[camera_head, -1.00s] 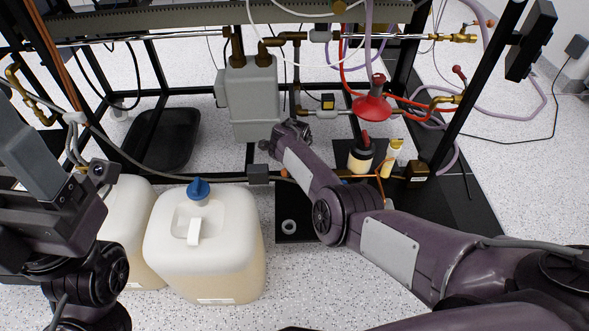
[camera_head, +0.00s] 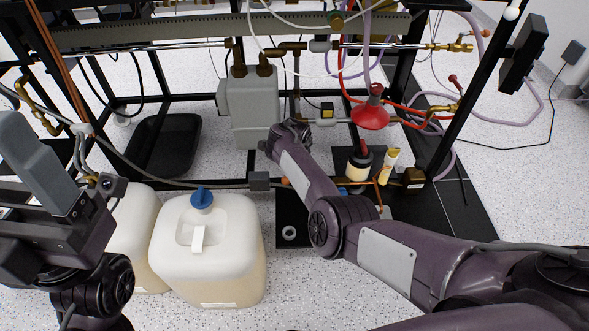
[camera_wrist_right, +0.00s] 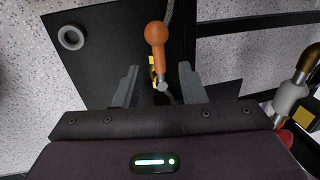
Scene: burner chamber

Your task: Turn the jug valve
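A valve with an orange handle (camera_wrist_right: 155,38) and a metal stem shows in the right wrist view, above the black plate. My right gripper (camera_wrist_right: 158,68) is open, its two fingers apart on either side of the stem, with the handle reaching beyond the tips. I cannot tell whether either finger touches it. In the head view only a small orange tip (camera_head: 285,181) shows beside my right arm, and that arm hides the right fingers. A white jug (camera_head: 208,252) with a blue cap (camera_head: 201,198) stands on the floor. My left gripper (camera_head: 45,175) is at the left; its opening is unclear.
A grey box (camera_head: 252,105) with brass fittings, a red funnel (camera_head: 370,114) and hoses hang on the black frame. A black tray (camera_head: 163,143) lies at the back left. A grey ring (camera_wrist_right: 70,37) sits on the black plate.

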